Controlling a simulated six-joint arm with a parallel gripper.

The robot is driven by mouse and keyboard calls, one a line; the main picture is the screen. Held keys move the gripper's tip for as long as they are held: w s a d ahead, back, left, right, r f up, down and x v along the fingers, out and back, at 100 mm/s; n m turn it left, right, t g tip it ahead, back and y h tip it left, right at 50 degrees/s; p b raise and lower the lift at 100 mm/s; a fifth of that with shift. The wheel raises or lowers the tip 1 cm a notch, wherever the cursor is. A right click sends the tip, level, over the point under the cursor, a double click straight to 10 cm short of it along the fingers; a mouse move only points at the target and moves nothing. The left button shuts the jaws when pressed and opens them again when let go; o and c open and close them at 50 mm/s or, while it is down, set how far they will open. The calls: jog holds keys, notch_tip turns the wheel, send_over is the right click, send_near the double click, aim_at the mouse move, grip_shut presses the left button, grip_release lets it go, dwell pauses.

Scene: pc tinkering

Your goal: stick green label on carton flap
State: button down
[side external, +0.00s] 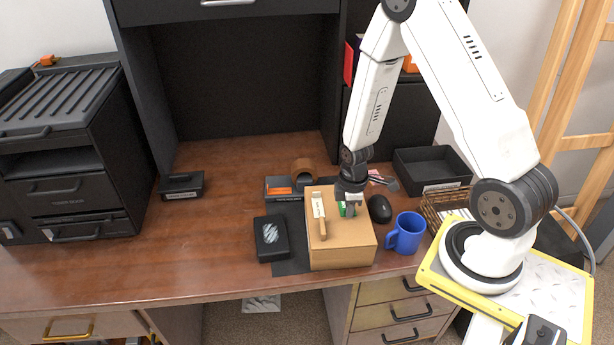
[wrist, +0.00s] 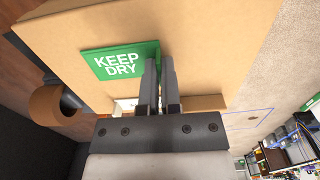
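The tan carton (side external: 345,250) stands on the desk near its front edge. Its cardboard face fills much of the wrist view (wrist: 215,40). The green label (wrist: 122,60) reads "KEEP DRY" and appears to lie against the cardboard. In the side view only a small green patch (side external: 341,209) shows beside my fingers. My gripper (wrist: 160,62) is low over the carton, its fingers close together with a narrow gap. The label's right edge meets the fingertips; I cannot tell whether it is pinched. The flap cannot be told apart from the rest of the carton.
A wood-handled tool with a white head (side external: 319,212) lies on the carton's left side. A black box (side external: 271,238) is left of it. A black mouse (side external: 379,209) and blue mug (side external: 406,233) are right. A tape roll (side external: 303,170) stands behind.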

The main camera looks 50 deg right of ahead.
jog(key=c, duration=0.7)
grip_release()
jog(key=shift+c, duration=0.2)
jog(key=shift+r, duration=0.15)
jog(key=shift+r, duration=3.75)
jog(key=s+a+r+m+t, duration=0.2)
jog(key=a+r+m, duration=0.6)
jog(key=a, duration=0.3)
jog(key=shift+a+r+t, duration=0.25)
jog(key=shift+r+t, duration=0.05)
jog(key=shift+r, duration=0.4)
